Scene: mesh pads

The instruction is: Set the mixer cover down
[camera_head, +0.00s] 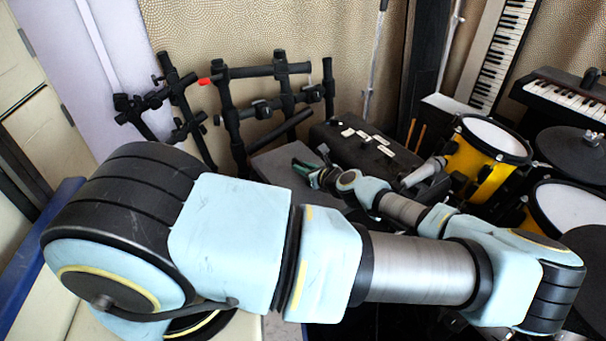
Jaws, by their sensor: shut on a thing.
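My gripper (308,171) is small and far off in the head view, at the end of my arm, near the middle of the picture. Its fingers show dark with a little green. It is shut on the mixer cover, which appears to be the flat dark grey panel (272,163) at and behind the fingers. My upper arm hides the panel's lower part. The exact grip and whether the panel touches anything beneath cannot be told.
A dark case (345,137) with white labels stands just behind and right of my gripper. A black rack (228,110) stands at the back left. Yellow drums (478,165), dark pads (573,150) and keyboards (575,95) crowd the right side.

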